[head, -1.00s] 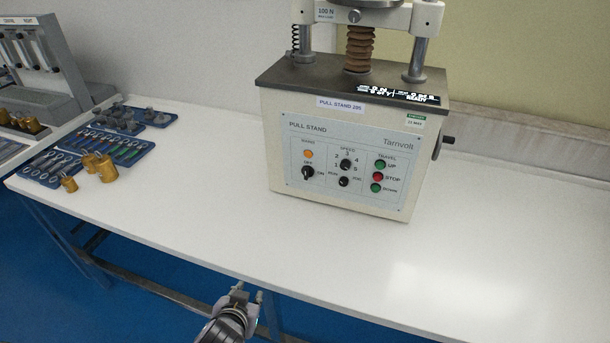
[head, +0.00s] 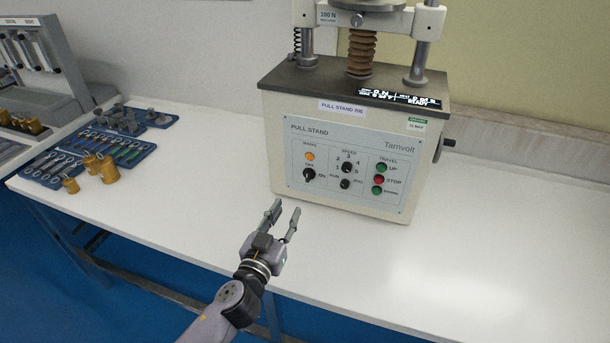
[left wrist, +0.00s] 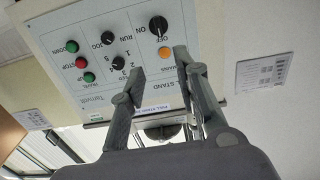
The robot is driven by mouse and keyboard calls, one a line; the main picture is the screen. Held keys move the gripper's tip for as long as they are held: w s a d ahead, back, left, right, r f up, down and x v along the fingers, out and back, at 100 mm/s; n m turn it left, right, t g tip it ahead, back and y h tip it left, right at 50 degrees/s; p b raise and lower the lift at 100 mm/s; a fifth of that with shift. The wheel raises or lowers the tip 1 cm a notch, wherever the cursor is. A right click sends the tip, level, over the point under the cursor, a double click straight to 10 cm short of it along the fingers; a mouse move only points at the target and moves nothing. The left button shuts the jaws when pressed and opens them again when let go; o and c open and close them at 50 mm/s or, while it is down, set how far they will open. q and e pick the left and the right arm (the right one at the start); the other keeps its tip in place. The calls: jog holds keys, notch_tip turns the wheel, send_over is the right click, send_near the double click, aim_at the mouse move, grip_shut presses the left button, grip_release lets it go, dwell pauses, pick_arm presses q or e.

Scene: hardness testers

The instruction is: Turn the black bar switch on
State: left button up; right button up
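The black bar switch (head: 309,174) is a dark knob at the lower left of the pull stand's front panel, under an orange lamp, with OFF above it and ON to its right. It also shows in the left wrist view (left wrist: 158,26), upside down, near the top. The way its bar points is too small to tell surely. My left gripper (head: 285,212) is open and empty, in front of and below the panel's left part, apart from the switch. Its spread fingers (left wrist: 158,64) show in the left wrist view, with the orange lamp beyond them. My right gripper is not in view.
The pull stand (head: 280,110) stands on the white table (head: 210,190). Other knobs (head: 345,168) and the travel buttons (head: 379,180) lie right of the switch. Brass weights (head: 107,170) and blue tool trays (head: 60,165) sit at the left. The table front is clear.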

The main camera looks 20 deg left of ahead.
aim_at(307, 174)
pick_arm(q)
jog(key=w+p, duration=0.1)
jog(key=w, duration=1.3)
jog(key=shift+d, duration=0.2)
jog(key=shift+c, duration=0.4)
grip_shut()
